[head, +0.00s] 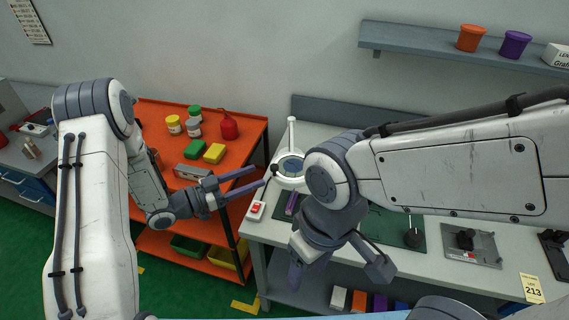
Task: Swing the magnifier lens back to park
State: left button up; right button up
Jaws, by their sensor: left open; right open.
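The magnifier is a round lens in a white ring (289,183), at the left end of the grey workbench (468,222). A white post (291,132) stands just behind it. A small dark knob shows at the ring's left side. My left gripper (259,176) is open, its two fingers pointing right toward the ring's left edge and the knob. I cannot tell whether a fingertip touches them. My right gripper (337,275) is open and empty at the bench's front edge. My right arm hides part of the ring's right side and the bench behind it.
An orange cart (256,127) with jars, a red bottle (229,126) and yellow and green blocks stands left of the bench. A red-and-white switch box (256,210) sits near the bench's front left corner. A green mat (383,228) and grey plate (486,246) lie to the right.

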aim_at(285, 171)
pick_arm(q)
jog(key=p+x, duration=0.4)
jog(key=x, duration=0.5)
jog(key=shift+d+r, duration=0.15)
jog(key=shift+w+d, duration=0.25)
jog(key=shift+d, duration=0.2)
grip_shut()
dwell(0.8)
